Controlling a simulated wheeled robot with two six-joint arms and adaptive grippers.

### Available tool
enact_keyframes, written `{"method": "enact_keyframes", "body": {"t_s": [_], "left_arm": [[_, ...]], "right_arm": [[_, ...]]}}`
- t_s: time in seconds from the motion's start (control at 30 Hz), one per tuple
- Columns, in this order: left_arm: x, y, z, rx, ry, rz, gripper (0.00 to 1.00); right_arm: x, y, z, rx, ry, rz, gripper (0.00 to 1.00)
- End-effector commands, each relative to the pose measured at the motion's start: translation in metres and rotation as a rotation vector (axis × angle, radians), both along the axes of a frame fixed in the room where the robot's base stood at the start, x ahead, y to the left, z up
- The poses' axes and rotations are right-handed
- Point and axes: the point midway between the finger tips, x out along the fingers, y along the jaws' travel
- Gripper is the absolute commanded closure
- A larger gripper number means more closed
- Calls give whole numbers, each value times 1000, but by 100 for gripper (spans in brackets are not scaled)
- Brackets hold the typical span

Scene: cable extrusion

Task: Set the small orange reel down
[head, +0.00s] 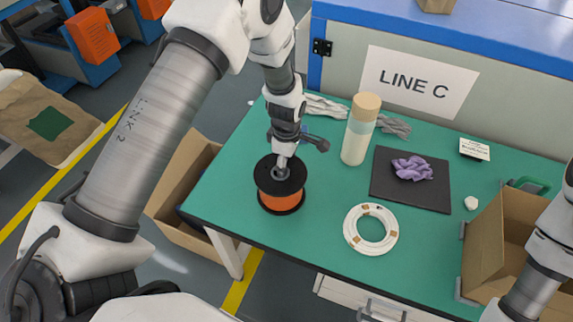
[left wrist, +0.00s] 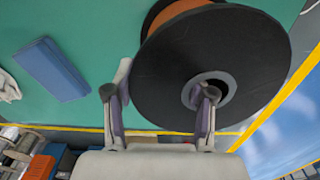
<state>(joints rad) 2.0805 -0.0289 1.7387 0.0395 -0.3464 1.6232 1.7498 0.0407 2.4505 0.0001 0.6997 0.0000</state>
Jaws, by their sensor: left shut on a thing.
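The small orange reel (head: 281,202) has black flanges and orange cable between them. In the head view it is upright at the left part of the green table (head: 310,235); I cannot tell whether its base touches the top. My left gripper (head: 281,172) comes down on it from above and is shut on its upper flange. In the left wrist view the reel (left wrist: 215,65) fills the upper right. One finger of the left gripper (left wrist: 160,105) reaches into the hub hole, the other lies outside the rim. My right gripper is out of view; only part of that arm shows at the right edge.
A white cable coil (head: 350,237) lies right of the reel. A bottle with a tan cap (head: 357,142) stands behind. A black mat (head: 424,200) holds a purple cloth (head: 412,168). A cardboard box (head: 485,245) stands at the right. A blue block (left wrist: 50,68) shows in the wrist view.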

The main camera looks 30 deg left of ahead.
Motion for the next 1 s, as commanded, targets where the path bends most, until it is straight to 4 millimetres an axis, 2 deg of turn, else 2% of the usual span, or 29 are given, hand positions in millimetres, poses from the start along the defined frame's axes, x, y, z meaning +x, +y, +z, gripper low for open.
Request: {"method": "enact_keyframes", "body": {"t_s": [0.1, 0.13, 0.2, 0.73, 0.87, 1.0], "left_arm": [[0, 0, 0, 0, 0, 0, 94], [0, 0, 0, 0, 0, 0, 38], [0, 0, 0, 0, 0, 0, 20], [0, 0, 5, 0, -1, 0, 20], [1, 0, 26, 0, -4, 0, 20], [1, 0, 63, -1, -7, 0, 20]], "right_arm": [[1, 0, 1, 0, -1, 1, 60], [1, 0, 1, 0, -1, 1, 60], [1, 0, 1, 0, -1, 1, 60], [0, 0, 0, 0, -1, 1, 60], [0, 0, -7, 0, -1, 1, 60], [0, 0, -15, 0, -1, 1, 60]]}}
